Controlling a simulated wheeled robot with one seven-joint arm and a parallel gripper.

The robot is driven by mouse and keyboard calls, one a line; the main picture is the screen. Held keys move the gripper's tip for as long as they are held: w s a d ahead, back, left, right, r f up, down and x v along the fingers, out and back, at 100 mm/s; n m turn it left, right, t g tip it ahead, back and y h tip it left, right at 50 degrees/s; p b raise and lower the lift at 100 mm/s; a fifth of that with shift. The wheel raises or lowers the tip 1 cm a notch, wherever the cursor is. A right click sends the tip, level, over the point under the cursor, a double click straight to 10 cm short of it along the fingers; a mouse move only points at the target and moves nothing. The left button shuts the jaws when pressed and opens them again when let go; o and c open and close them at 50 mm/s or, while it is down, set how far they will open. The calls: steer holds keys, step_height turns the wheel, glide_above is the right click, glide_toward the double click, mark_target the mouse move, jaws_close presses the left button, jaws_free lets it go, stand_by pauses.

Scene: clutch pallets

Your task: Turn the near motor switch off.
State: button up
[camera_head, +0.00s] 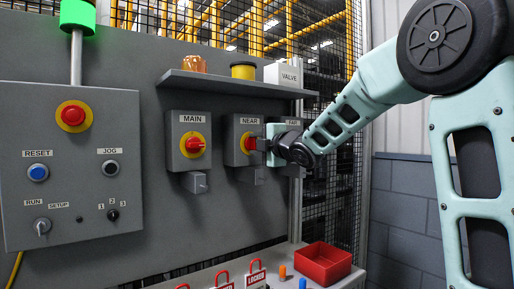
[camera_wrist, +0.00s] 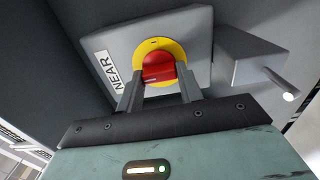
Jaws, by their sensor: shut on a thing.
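The near switch box (camera_head: 237,152) is grey, labelled NEAR, and mounted on the panel between the MAIN and FAR boxes. Its red knob (camera_head: 250,143) sits on a yellow disc. In the wrist view the red knob (camera_wrist: 158,68) lies between the two fingers of my gripper (camera_wrist: 160,84), with the yellow disc (camera_wrist: 160,43) behind it. The fingers are shut on the knob. In the head view my gripper (camera_head: 262,144) reaches the knob from the right and hides part of the disc. The NEAR label (camera_wrist: 108,72) shows tilted.
The MAIN switch box (camera_head: 190,165) is to the left. The FAR box (camera_head: 291,123) is partly hidden behind my arm. A shelf (camera_head: 235,85) runs above. Below are a red bin (camera_head: 323,262) and red padlocks (camera_head: 222,279). A control box (camera_head: 72,200) stands left.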

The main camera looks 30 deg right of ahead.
steer(key=shift+r, duration=0.15)
steer(key=o, duration=1)
steer(key=shift+w+a, duration=0.1)
steer(key=shift+w, duration=0.05)
steer(key=shift+s+d+p, duration=0.2)
steer(key=shift+s+p, duration=1.1)
steer(key=shift+s, duration=3.1)
steer(key=shift+s+d+p, duration=0.15)
steer(key=shift+s+p, duration=1.15)
steer(key=shift+s, duration=3.05)
